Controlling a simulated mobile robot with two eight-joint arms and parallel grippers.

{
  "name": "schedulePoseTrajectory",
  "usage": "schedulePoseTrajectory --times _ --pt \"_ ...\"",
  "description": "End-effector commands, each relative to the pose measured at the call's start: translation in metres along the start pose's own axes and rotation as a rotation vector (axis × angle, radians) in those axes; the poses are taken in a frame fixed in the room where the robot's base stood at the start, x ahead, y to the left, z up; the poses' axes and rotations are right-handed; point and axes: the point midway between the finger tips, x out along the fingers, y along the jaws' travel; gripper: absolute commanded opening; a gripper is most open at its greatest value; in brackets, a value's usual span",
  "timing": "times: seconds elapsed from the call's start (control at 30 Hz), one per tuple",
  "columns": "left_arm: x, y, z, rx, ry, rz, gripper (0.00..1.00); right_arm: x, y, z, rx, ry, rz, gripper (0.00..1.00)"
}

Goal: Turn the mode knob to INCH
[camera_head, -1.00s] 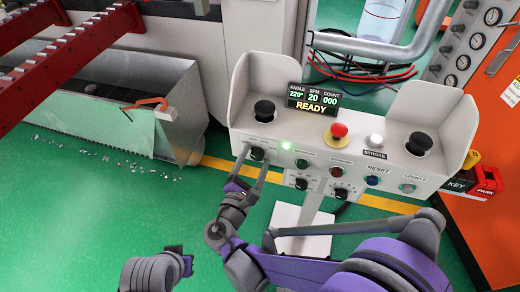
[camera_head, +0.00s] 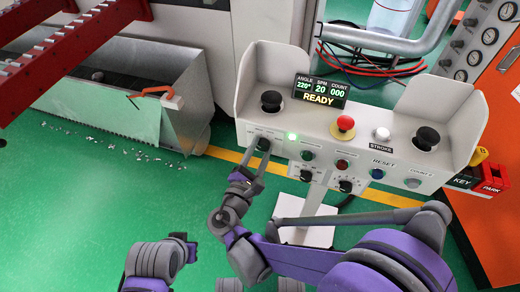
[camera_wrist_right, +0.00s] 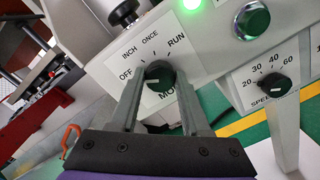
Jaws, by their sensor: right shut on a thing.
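The mode knob (camera_wrist_right: 158,76) is a dark round knob on a white plate (camera_wrist_right: 180,50) marked OFF, INCH, ONCE and RUN; it also shows at the left of the console in the head view (camera_head: 263,144). My right gripper (camera_head: 256,157) is shut on the knob, with one finger on each side in the right wrist view (camera_wrist_right: 159,88). A small pale mark shows on the knob face; which label it points at is hard to tell. My left gripper (camera_head: 190,248) is low at the left, over the green floor, away from the console; its jaws are too small to read.
The console (camera_head: 315,125) carries a READY display (camera_head: 320,91), a lit green lamp (camera_head: 291,137), a red mushroom button (camera_head: 345,124) and black palm buttons. A speed knob (camera_wrist_right: 274,85) sits to the right in the wrist view.

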Motion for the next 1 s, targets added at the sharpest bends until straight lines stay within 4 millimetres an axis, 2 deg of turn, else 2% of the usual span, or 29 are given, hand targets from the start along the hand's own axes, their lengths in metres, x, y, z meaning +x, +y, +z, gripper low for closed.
schedulePoseTrajectory --times 0.23,0.7,1.0 --pt "-0.004 0.000 -0.001 0.000 0.001 0.000 0.00 0.000 0.001 0.001 0.102 0.002 -0.003 0.00" --pt "-0.013 0.000 -0.003 0.000 0.004 0.000 0.00 0.001 0.001 0.001 0.465 0.012 -0.012 0.00" --pt "-0.016 0.000 -0.004 0.000 0.005 0.000 0.00 0.001 0.001 0.001 0.625 0.018 -0.015 0.00"
